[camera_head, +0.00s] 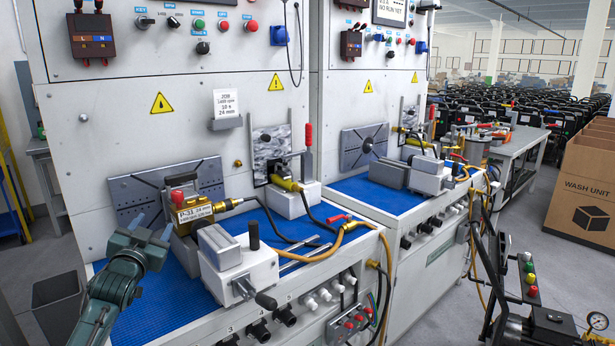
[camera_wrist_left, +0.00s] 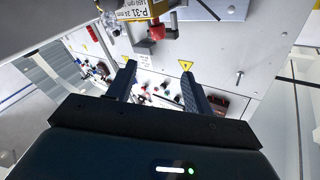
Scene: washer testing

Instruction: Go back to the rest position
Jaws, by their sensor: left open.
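My left gripper (camera_head: 150,228) is at the front left of the near test bench, beside and a little in front of a brass pump (camera_head: 196,214) labelled P-31. The gripper is apart from the pump. In the left wrist view the two dark fingers (camera_wrist_left: 158,72) are spread with nothing between them. The pump (camera_wrist_left: 140,9) shows at the top edge of that view, beyond the fingers. In the head view the pump sits behind the grey and white clamp block, with a yellow hose fitting on its right. My right gripper is not in view.
The near bench has a blue mat (camera_head: 165,300) and a white vise block (camera_head: 240,262). A second bench (camera_head: 415,225) stands to the right. A dark bin (camera_head: 58,300) is on the floor at left. A cardboard box (camera_head: 585,190) and a black unit with a gauge (camera_head: 597,320) are at right.

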